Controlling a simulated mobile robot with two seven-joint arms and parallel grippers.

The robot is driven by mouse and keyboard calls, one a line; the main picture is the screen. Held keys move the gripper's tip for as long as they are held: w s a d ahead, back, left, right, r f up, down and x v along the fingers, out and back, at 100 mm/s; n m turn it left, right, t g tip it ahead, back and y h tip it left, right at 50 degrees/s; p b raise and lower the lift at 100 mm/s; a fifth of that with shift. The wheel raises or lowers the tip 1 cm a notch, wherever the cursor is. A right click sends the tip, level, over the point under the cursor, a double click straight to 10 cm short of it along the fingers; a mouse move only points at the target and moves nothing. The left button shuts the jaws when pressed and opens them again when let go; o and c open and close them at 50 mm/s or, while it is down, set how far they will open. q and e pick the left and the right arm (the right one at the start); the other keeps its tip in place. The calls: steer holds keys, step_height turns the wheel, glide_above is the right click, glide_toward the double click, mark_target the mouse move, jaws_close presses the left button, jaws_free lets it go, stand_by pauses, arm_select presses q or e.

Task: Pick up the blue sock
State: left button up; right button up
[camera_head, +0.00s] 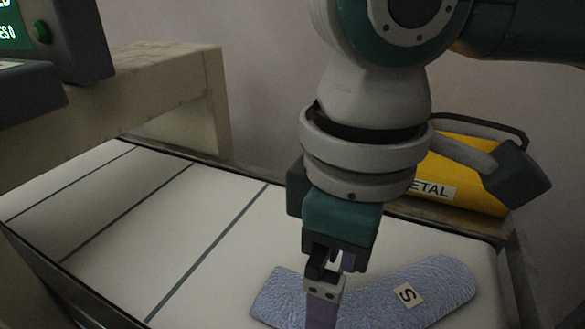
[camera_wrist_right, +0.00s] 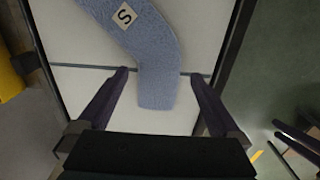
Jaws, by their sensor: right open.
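The blue sock (camera_head: 425,285) lies flat and bent on the white surface, with a pale tag marked "S" on it. It also shows in the right wrist view (camera_wrist_right: 157,62). My right gripper (camera_head: 336,288) points down over the sock's left part in the head view and hides some of it. In the right wrist view my right gripper (camera_wrist_right: 160,76) is open, with one finger on each side of the sock's narrow end. The fingers look apart from the sock. Their height above it is hard to tell. My left gripper is not in view.
The white belt-like surface (camera_head: 140,240) has dark cross lines and is clear left of the sock. Dark rails edge it. A yellow case (camera_head: 460,180) marked "ETAL" stands behind. A beige housing (camera_head: 175,95) spans the far left, near a dark screen unit (camera_head: 80,45).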

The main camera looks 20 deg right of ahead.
step_height(320, 180, down, 2)
steer(key=shift+f, duration=0.2)
steer(key=c, duration=1.2)
steer(key=shift+r, duration=0.15)
